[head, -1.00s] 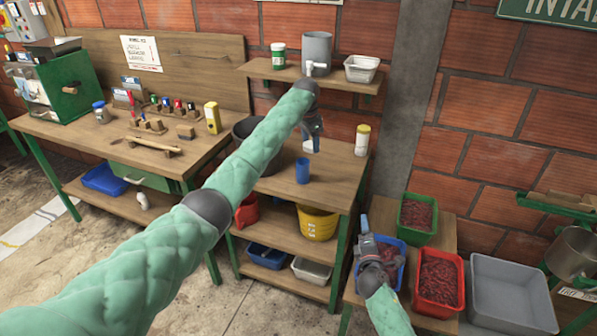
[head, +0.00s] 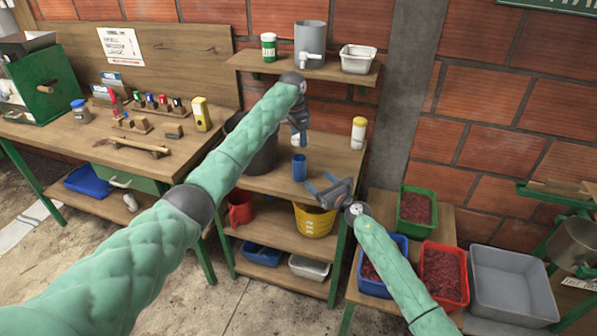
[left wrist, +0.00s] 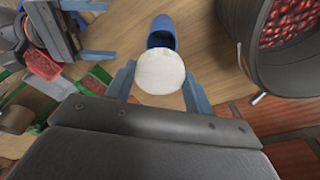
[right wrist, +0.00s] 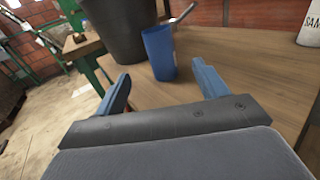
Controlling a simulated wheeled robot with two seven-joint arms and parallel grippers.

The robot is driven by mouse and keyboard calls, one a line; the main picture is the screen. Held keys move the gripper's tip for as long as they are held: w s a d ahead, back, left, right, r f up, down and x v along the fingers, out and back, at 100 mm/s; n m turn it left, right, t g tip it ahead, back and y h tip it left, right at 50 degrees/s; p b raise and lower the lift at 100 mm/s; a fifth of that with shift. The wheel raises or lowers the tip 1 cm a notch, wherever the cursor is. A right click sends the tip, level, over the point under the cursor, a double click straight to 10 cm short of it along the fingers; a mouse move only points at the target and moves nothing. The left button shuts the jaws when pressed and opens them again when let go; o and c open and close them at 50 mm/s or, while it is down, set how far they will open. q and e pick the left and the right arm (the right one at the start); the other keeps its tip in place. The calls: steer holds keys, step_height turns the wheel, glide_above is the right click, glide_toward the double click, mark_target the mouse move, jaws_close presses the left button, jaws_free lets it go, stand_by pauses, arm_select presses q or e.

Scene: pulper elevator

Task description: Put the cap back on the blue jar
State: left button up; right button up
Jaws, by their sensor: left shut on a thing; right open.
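The blue jar (head: 299,167) stands upright on the wooden table, its mouth uncovered. My left gripper (head: 297,137) is above it, shut on a round white cap. The cap (left wrist: 160,70) sits between the fingers in the left wrist view, with the jar (left wrist: 162,32) partly hidden behind it; cap and jar look apart. My right gripper (head: 322,186) is open and empty at the table's right side, close to the jar. In the right wrist view the jar (right wrist: 159,54) stands just ahead of the open fingers (right wrist: 161,75), not between them.
A dark bucket (head: 262,150) stands left of the jar, with red cherries (left wrist: 290,22) inside. A yellow-capped white shaker (head: 358,133) stands at the table's back right. The shelf above holds a grey dispenser (head: 310,45). Crates of cherries, such as the red one (head: 443,297), are at right.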

mark_target(304, 168)
steer(key=shift+w, duration=0.1)
steer(key=x, duration=1.1)
steer(key=shift+w+a, duration=0.25)
steer(key=shift+w, duration=0.05)
steer(key=c, duration=1.5)
arm_select(q)
steer(key=shift+f, duration=2.55)
arm_select(e)
steer(key=shift+o, duration=0.2)
arm_select(q)
steer(key=shift+f, duration=0.9)
steer(key=shift+f, duration=0.6)
